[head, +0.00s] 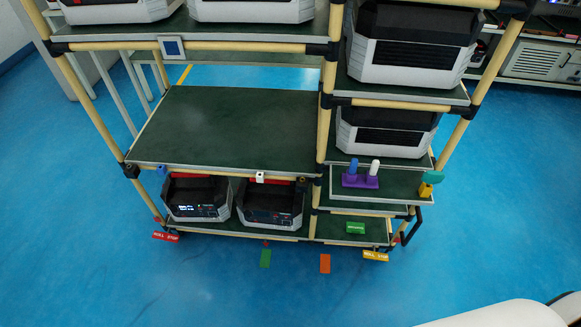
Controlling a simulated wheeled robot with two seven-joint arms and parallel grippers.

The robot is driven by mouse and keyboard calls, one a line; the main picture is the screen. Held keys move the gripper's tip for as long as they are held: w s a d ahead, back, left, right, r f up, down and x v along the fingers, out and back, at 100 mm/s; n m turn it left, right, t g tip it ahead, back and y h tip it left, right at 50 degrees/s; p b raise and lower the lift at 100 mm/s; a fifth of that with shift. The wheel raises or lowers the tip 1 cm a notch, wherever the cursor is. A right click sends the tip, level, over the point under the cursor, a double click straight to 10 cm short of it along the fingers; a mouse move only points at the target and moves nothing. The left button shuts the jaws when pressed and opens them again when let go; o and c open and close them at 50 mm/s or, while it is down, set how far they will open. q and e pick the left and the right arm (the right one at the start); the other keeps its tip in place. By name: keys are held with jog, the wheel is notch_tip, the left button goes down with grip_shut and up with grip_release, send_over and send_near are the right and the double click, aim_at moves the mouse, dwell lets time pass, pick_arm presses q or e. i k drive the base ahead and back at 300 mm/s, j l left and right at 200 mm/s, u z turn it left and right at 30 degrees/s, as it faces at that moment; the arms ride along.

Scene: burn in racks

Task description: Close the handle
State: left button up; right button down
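A black bar-shaped handle (413,226) shows at the lower right corner of the rack (222,125), beside the lower right shelf. It looks angled outward from the frame, but it is small and I cannot tell whether it is open or closed. A green-topped yellow part (431,183) stands above it at the right edge of the middle shelf. Neither of my grippers is in view. Only a white piece of my arm shows at the bottom right corner, well away from the rack.
Grey-black box units (386,132) sit on several shelves; the middle left shelf is empty. A purple holder (360,181) has a blue and a white peg. Red and yellow tags (375,257) mark the rack's feet. Blue floor in front is clear apart from flat green and orange markers (325,264).

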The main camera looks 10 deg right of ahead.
aim_at(284, 183)
jog(key=i+j+z, duration=0.15)
jog(key=j, duration=0.2)
jog(key=i+j+z, duration=0.1)
jog(key=i+j, duration=0.15)
jog(key=i+j+z, duration=0.15)
jog(key=j, duration=0.3)
jog(key=i+j+z, duration=0.1)
jog(key=j, duration=0.3)
jog(key=i+j+z, duration=0.15)
jog(key=j, duration=0.3)
jog(key=i+j+z, duration=0.1)
jog(key=i+j, duration=0.15)
jog(key=j, duration=0.15)
